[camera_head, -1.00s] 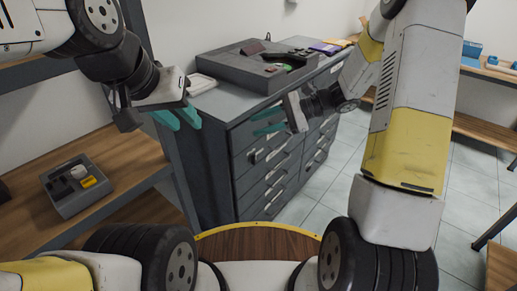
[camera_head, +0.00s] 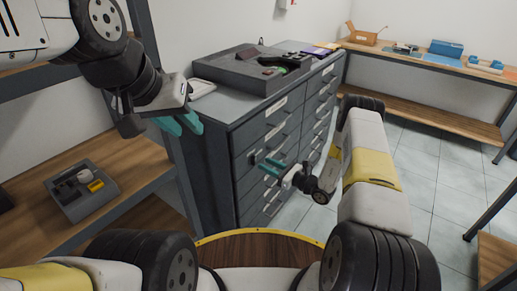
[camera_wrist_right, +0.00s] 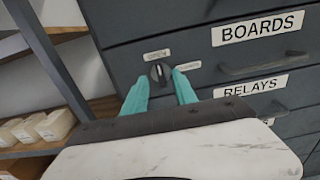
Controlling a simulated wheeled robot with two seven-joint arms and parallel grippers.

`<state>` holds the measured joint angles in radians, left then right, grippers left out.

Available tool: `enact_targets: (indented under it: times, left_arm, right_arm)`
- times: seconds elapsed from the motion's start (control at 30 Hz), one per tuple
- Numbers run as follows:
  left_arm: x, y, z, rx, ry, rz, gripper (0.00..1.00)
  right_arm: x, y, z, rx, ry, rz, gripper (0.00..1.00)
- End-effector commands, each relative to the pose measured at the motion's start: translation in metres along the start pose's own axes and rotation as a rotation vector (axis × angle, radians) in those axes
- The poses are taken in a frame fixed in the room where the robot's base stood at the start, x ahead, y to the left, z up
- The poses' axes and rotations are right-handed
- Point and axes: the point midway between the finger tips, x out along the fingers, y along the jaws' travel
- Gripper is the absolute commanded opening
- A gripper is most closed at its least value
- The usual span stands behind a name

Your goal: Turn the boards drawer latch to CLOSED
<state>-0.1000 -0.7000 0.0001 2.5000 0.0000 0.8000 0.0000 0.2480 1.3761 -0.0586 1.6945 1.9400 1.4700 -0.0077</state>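The boards drawer latch (camera_wrist_right: 159,73) is a dark round knob on the grey cabinet (camera_head: 215,150) front, with an OPEN label (camera_wrist_right: 157,55) above it and a CLOSED label (camera_wrist_right: 188,66) to its upper right. Its grip bar looks roughly upright, towards the OPEN label. My right gripper (camera_wrist_right: 160,88) is open, its teal fingers on either side of the knob in the wrist view; I cannot tell whether they touch it. In the head view, the right gripper (camera_head: 267,167) is at the cabinet front. My left gripper (camera_head: 182,124) is open and empty beside the cabinet's left side.
The BOARDS drawer (camera_wrist_right: 257,28) has a bar handle (camera_wrist_right: 262,66) right of the latch, with the RELAYS drawer (camera_wrist_right: 250,85) below. A grey tray (camera_head: 250,72) sits on the cabinet top. A wooden shelf (camera_head: 130,160) stands at the left. The tiled floor at the right is open.

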Motion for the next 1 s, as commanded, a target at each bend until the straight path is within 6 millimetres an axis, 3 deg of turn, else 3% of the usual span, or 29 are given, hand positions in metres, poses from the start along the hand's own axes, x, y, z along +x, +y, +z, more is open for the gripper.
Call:
enact_targets:
  times: [0.1, 0.3, 0.63, 0.8, 1.0]
  left_arm:
    - [0.000, 0.000, 0.000, 0.000, 0.000, 0.000, 0.33]
    - [0.000, 0.000, 0.000, 0.000, 0.000, 0.000, 0.33]
    - [0.000, 0.000, 0.000, 0.000, 0.000, 0.000, 0.33]
    - [0.000, 0.000, 0.000, 0.000, 0.000, 0.000, 0.33]
    - [0.000, 0.000, 0.000, 0.000, 0.000, 0.000, 0.33]
  right_arm:
    - [0.021, 0.002, 0.000, -0.001, -0.001, 0.005, 0.34]
    - [0.042, 0.001, 0.000, -0.001, 0.000, 0.003, 0.34]
    - [0.047, 0.001, 0.000, 0.000, 0.001, 0.002, 0.34]
    - [0.047, 0.001, 0.001, 0.000, 0.000, 0.002, 0.02]
    - [0.047, 0.000, 0.001, 0.000, 0.000, 0.002, 0.00]
